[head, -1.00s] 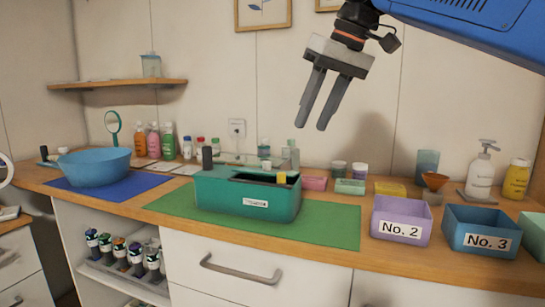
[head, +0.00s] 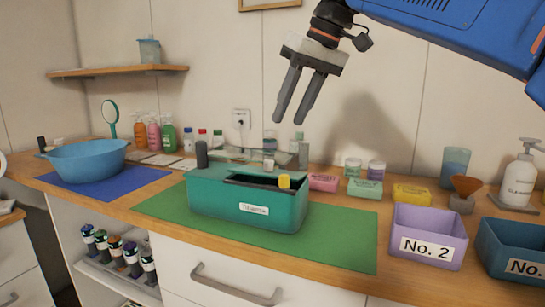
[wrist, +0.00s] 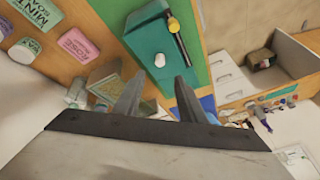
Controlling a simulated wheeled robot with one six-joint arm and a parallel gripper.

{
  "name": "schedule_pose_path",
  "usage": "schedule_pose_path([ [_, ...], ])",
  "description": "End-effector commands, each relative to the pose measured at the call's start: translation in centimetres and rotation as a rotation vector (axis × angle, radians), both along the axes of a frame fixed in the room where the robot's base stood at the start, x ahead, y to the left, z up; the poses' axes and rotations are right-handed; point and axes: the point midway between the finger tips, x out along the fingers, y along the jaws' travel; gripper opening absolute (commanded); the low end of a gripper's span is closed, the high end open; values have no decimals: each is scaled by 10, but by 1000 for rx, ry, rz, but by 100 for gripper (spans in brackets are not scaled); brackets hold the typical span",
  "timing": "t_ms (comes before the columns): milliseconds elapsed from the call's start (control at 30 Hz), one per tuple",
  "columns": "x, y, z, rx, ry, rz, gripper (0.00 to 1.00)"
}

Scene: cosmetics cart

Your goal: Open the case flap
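The teal case (head: 230,205) with a small white label stands on the green mat (head: 340,235). Its top has a dark strip or opening with a yellow piece (head: 284,182) at its right end. In the wrist view the teal case (wrist: 145,40) shows from above, with a dark bar, the yellow piece (wrist: 174,25) and a round white knob (wrist: 160,60). I cannot tell clearly where the flap's edges lie. My gripper (head: 295,118) hangs above and behind the case, apart from it. Its fingers are spread and empty, also in the wrist view (wrist: 158,82).
A purple bin "No. 2" (head: 428,238) and a blue bin (head: 515,255) stand at the right. A blue bowl (head: 85,160) is on a blue mat at the left. Bottles, soap boxes and jars line the back. The mat's front part is clear.

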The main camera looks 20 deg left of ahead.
Motion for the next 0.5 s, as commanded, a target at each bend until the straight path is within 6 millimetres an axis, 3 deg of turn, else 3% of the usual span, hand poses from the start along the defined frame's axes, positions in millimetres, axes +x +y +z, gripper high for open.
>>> schedule_pose_path([
  [500, 9, 36, -83, -2, 1, 0, 37],
])
